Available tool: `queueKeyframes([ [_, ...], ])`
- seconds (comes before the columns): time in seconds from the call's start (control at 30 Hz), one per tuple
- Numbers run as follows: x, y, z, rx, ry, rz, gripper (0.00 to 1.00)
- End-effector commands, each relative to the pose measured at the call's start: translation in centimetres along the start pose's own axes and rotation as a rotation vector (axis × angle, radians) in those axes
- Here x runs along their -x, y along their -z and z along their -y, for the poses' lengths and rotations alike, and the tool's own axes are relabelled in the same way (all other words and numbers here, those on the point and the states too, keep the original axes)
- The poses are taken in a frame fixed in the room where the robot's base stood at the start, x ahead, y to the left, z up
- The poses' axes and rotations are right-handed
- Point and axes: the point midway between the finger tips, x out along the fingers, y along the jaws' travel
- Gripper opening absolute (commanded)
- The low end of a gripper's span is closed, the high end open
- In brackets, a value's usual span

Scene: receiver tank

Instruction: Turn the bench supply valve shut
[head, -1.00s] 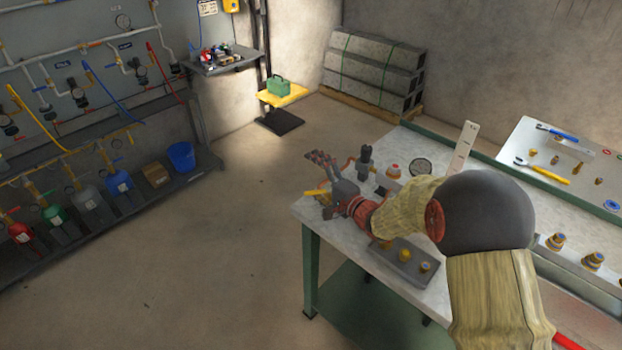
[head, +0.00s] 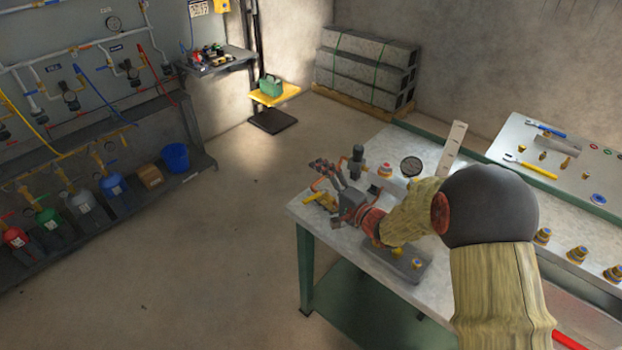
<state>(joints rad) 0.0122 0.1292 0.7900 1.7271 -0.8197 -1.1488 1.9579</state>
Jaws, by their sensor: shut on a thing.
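The bench supply valve, with a yellow handle (head: 315,197), sits near the left end of the workbench (head: 440,300). A reddish pipe runs beside it. My gripper (head: 327,172) is at the valve, its dark fingers just above and right of the yellow handle in the picture. The gripper is shut on part of the valve, apparently its handle. The fingers and wrist hide the exact contact and much of the valve body.
A dark regulator (head: 357,160), a red-and-white item (head: 385,170) and a round black disc (head: 411,166) stand behind the gripper. The floor left of the bench is clear.

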Motion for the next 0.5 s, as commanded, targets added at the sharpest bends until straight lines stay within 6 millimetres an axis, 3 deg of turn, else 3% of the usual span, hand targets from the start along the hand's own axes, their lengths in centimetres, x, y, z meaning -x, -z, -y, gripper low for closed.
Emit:
queueKeyframes([
  [0.03,0.1,0.8,2.4,0.017,0.035,-0.008,0.72],
  [0.5,3.0,1.7,2.2,0.018,0.035,-0.009,0.66],
])
